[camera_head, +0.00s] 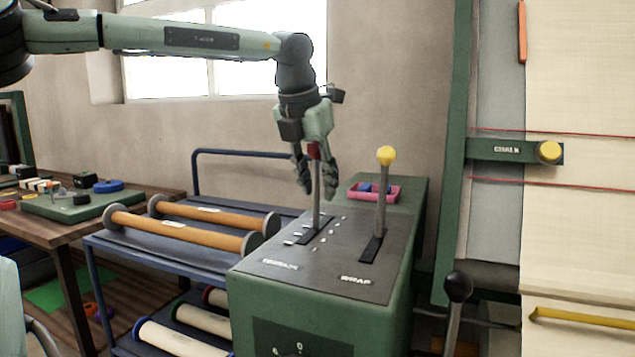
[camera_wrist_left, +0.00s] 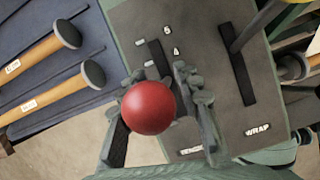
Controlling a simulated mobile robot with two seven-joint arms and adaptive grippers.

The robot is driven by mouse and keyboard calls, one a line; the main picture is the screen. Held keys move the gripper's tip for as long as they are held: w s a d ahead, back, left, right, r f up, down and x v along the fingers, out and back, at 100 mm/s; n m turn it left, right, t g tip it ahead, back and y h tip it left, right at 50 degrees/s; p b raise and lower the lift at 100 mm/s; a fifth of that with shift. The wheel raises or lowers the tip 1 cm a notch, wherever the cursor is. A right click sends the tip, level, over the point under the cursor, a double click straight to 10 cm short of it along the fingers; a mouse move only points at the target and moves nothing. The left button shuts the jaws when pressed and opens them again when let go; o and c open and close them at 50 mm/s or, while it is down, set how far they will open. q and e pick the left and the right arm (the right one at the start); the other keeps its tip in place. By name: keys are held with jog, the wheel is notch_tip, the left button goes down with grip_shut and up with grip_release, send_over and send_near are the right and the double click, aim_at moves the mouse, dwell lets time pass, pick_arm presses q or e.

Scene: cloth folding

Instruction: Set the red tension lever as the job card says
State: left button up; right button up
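The red tension lever stands on a green console (camera_head: 320,315). Its red knob (camera_head: 314,150) sits up between the fingers of my left gripper (camera_head: 316,190), and its grey rod (camera_head: 317,208) runs down to a numbered slot. In the left wrist view the red knob (camera_wrist_left: 148,107) lies between the two fingers of my left gripper (camera_wrist_left: 158,72) and hides the rod. The fingers are apart, with a gap around the lever. The numbers 5 and 4 show beside the slot; the other marks are hidden or too small. No readable job card and no right gripper show.
A yellow-knobbed lever (camera_head: 385,156) stands right of the red one, by the WRAP label. A black-knobbed lever (camera_head: 458,288) is nearer, at lower right. A pink tray (camera_head: 390,194) sits behind on the console. A blue cart (camera_head: 180,243) with orange rollers stands left.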

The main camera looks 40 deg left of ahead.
pick_arm(q)
jog(key=v, duration=1.2)
jog(key=shift+f, duration=0.1)
dwell(0.4)
